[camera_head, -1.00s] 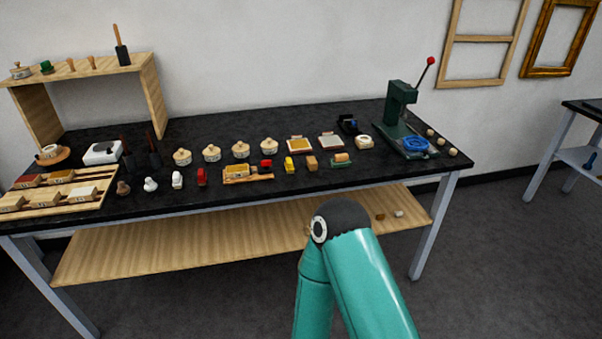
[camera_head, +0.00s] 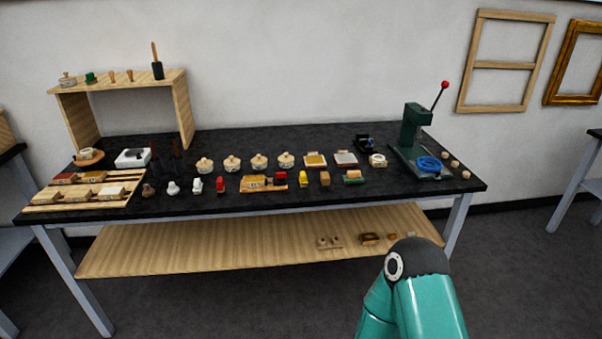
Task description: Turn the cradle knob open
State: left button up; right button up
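I cannot tell for certain which part is the cradle knob. A small black holder (camera_head: 362,145) with a blue part stands at the back right of the black bench top (camera_head: 230,143). A green lever press (camera_head: 414,125) with a red-ball handle stands to its right, with a blue ring (camera_head: 428,165) at its base. One teal arm of mine rises at the bottom right, in front of the bench, with only links and a joint showing. Neither gripper is in view.
Lidded pots (camera_head: 232,164), small blocks and pads line the bench. A wooden riser (camera_head: 180,95) and a wooden tray (camera_head: 125,199) are at the left. A lower wooden shelf (camera_head: 190,249) holds small items. Open floor lies in front; other tables stand at both sides.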

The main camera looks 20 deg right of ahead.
aim_at(281, 176)
jog(key=z, duration=0.05)
jog(key=i, duration=1)
